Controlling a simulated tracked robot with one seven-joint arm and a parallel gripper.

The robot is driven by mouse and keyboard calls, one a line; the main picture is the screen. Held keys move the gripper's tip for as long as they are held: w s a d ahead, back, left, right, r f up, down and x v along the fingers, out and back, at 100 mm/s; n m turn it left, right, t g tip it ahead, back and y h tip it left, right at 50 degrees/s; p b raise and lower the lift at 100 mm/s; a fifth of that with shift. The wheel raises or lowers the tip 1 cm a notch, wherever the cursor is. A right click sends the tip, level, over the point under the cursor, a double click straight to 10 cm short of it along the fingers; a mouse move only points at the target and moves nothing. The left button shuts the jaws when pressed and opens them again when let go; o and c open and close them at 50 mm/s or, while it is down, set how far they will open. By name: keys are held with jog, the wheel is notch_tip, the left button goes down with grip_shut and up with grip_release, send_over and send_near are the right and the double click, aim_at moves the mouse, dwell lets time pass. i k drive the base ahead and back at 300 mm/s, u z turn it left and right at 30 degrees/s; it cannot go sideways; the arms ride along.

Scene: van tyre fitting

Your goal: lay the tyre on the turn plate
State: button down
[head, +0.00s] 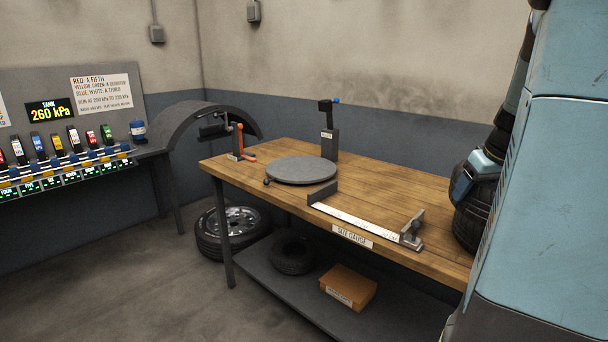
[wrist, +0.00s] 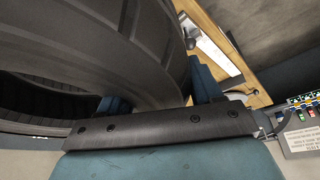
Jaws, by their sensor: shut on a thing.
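My gripper (wrist: 160,95) is shut on a black tyre (wrist: 130,40), which fills the upper left of the wrist view. In the head view the held tyre (head: 474,215) hangs at the bench's right end, partly hidden behind my blue arm. The grey round turn plate (head: 301,169) lies on the wooden bench toward its left end, and its top is bare. The held tyre is well to the right of the plate, apart from it.
The size gauge (head: 360,220) lies along the bench's front, between the plate and the held tyre. A dark post (head: 329,145) stands behind the plate and an orange-handled tool (head: 243,150) to its left. The shelf below bears a small tyre (head: 292,255) and a box (head: 348,287).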

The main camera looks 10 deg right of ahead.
aim_at(301, 166)
jog(key=u, duration=0.6)
jog(key=i, duration=0.9)
jog(key=u, duration=0.55)
jog(key=i, duration=0.95)
jog(key=z, duration=0.65)
